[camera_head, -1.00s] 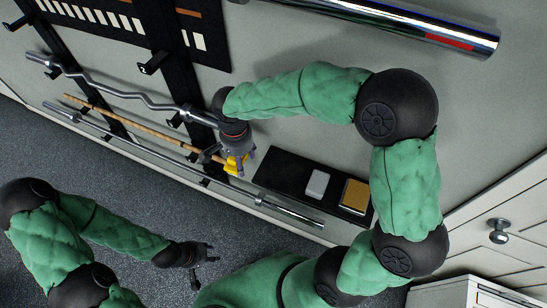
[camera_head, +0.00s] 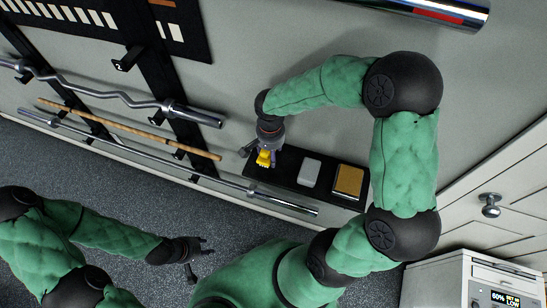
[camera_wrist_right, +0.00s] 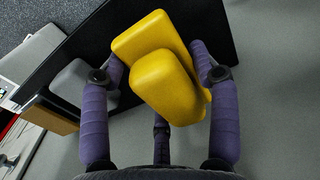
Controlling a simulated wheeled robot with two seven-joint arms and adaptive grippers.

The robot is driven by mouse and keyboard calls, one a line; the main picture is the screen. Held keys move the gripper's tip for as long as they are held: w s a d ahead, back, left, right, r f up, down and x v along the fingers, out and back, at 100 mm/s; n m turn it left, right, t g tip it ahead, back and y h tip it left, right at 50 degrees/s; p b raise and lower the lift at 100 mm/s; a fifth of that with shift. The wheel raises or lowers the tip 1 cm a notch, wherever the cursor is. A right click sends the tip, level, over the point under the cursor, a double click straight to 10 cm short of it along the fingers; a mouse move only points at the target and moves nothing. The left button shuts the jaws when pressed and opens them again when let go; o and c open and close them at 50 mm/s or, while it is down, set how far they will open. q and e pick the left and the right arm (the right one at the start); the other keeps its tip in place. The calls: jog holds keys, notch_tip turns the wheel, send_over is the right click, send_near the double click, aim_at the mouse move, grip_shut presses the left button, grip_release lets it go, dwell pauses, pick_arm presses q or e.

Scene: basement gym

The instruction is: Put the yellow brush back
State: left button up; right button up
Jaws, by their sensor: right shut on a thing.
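The yellow brush (camera_head: 264,158) is held in my right gripper (camera_head: 266,152) at the left end of a black shelf (camera_head: 288,178) on the wall. In the right wrist view the brush (camera_wrist_right: 165,70) shows as two yellow blocks between the purple fingers of my right gripper (camera_wrist_right: 160,85). The dark shelf top (camera_wrist_right: 205,22) lies behind it. I cannot tell whether the brush touches the shelf. My left gripper (camera_head: 198,259) is low in the head view, with its fingers apart and empty.
A grey block (camera_head: 310,172) and a gold-topped block (camera_head: 348,181) sit on the shelf, right of the brush. Bars (camera_head: 150,103) and a wooden stick (camera_head: 130,129) hang on wall racks to the left. A white cabinet (camera_head: 470,280) stands at lower right.

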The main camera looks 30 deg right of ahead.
jog(key=shift+s+d+f, duration=0.15)
jog(key=shift+d+f, duration=0.2)
jog(key=shift+f, duration=0.1)
notch_tip(320, 180, down, 2)
jog(key=shift+d+f+b, duration=0.1)
jog(key=shift+f+b, duration=0.15)
jog(key=shift+b, duration=0.05)
jog(key=shift+f, duration=0.45)
jog(key=shift+r, duration=0.1)
jog(key=o, duration=1.1)
